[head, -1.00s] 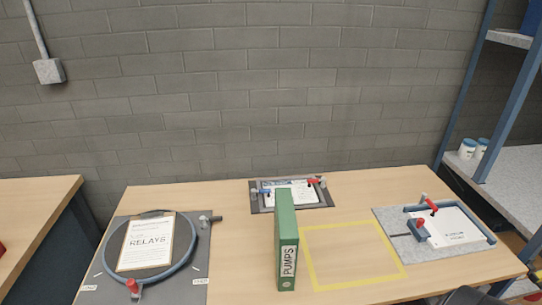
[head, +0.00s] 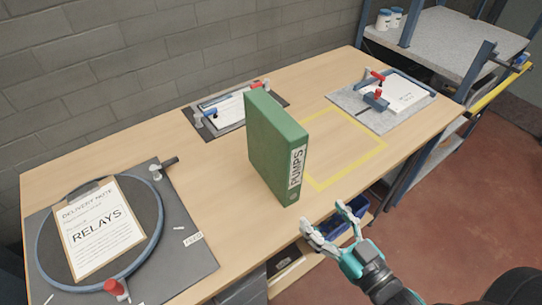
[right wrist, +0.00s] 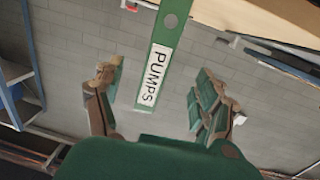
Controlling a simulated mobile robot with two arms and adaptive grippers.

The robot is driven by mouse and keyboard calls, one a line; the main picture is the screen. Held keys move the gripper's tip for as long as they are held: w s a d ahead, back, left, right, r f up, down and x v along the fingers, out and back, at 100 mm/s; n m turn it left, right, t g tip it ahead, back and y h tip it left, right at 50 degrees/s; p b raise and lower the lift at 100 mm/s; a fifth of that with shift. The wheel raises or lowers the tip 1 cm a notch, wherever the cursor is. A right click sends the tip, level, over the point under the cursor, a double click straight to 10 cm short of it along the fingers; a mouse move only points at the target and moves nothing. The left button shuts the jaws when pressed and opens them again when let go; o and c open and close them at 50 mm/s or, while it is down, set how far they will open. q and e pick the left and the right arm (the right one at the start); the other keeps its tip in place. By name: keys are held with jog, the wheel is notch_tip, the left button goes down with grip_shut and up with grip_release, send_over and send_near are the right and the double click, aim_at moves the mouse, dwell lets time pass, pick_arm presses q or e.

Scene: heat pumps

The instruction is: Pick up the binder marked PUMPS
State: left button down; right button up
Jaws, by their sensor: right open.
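The green binder (head: 277,147) marked PUMPS stands upright near the front edge of the wooden table, its labelled spine facing the front. My right gripper (head: 328,222) is open and empty, in front of the table edge, a little right of and below the binder, apart from it. In the right wrist view the binder's spine (right wrist: 161,55) shows between the two spread fingers of the right gripper (right wrist: 158,95), beyond their tips. My left gripper does not show.
A yellow taped square (head: 372,157) is bare, right of the binder. A board with a RELAYS note (head: 97,228) lies at left. A clamped sheet (head: 228,108) lies behind the binder, and a grey clamp board (head: 410,112) lies at back right. A blue bin (head: 345,232) sits below the tabletop.

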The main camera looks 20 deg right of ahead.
aim_at(296, 177)
jog(key=x, duration=0.4)
jog(key=r+p+x, duration=0.1)
jog(key=x, duration=0.2)
jog(key=r+p+x, duration=0.1)
jog(key=x, duration=0.3)
jog(key=shift+w+a+r, duration=0.15)
jog(key=shift+w, duration=0.2)
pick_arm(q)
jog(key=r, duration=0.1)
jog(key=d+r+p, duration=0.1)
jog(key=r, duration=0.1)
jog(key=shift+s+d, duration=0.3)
pick_arm(e)
jog(key=x, duration=0.5)
jog(key=shift+w+a+r, duration=0.1)
jog(key=shift+a+r, duration=0.05)
jog(key=shift+r, duration=0.05)
jog(key=shift+c, duration=0.4)
jog(key=shift+c, duration=1.1)
grip_shut()
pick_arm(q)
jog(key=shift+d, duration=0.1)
pick_arm(e)
jog(key=shift+r, duration=0.1)
